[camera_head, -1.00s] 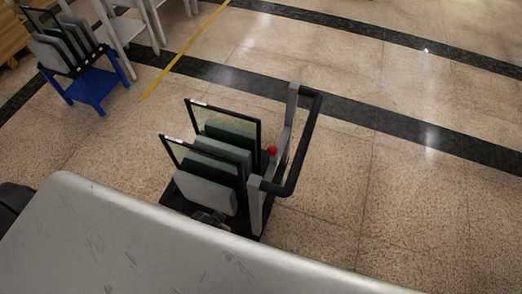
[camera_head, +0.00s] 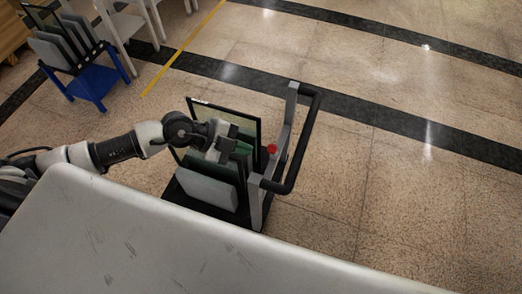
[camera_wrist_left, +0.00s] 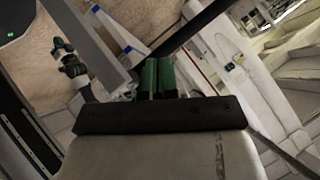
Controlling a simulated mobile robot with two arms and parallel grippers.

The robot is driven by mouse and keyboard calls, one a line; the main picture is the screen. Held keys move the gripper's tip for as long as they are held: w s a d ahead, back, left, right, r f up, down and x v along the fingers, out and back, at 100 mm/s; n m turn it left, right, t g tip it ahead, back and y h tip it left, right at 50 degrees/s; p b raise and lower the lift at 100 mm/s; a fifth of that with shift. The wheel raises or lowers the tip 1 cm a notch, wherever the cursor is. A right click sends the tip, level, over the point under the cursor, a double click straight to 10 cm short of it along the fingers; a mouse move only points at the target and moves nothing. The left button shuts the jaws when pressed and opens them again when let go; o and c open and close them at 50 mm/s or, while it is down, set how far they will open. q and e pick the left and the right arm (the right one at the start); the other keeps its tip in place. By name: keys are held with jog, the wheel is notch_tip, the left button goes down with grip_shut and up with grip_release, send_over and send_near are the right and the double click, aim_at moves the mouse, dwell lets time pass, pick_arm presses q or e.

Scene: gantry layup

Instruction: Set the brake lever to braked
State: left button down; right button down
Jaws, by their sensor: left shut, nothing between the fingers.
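The brake lever shows as a red knob (camera_head: 272,149) on the cart's frame, between the two grey handle posts. Its lower shaft is hard to make out, and I cannot tell its setting. The cart (camera_head: 255,187) carries upright dark-framed panels and grey slabs. My left gripper (camera_head: 228,148) is over the panels, left of the red knob and apart from it in the picture. In the left wrist view its green fingers (camera_wrist_left: 158,77) are together with nothing between them. I cannot make out the red knob there. My right gripper is not in view.
The cart's black push handle (camera_head: 305,145) stands to the right of the knob. A blue rack (camera_head: 92,84) with panels stands at the far left. A pale, scuffed surface (camera_head: 150,250) fills the foreground. The floor right of the cart is clear.

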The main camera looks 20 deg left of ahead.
aim_at(273, 152)
pick_arm(q)
jog(key=a+y, duration=0.1)
jog(key=a+f+g+y, duration=0.1)
jog(key=a, duration=0.1)
jog(key=a+f+y, duration=0.1)
jog(key=a, duration=0.1)
jog(key=shift+s, duration=0.35)
jog(key=shift+d+f, duration=0.1)
jog(key=w+d+f+p, duration=0.1)
jog(key=w+d+f, duration=0.5)
jog(key=d+f, duration=0.1)
jog(key=shift+d, duration=0.35)
jog(key=shift+r, duration=0.1)
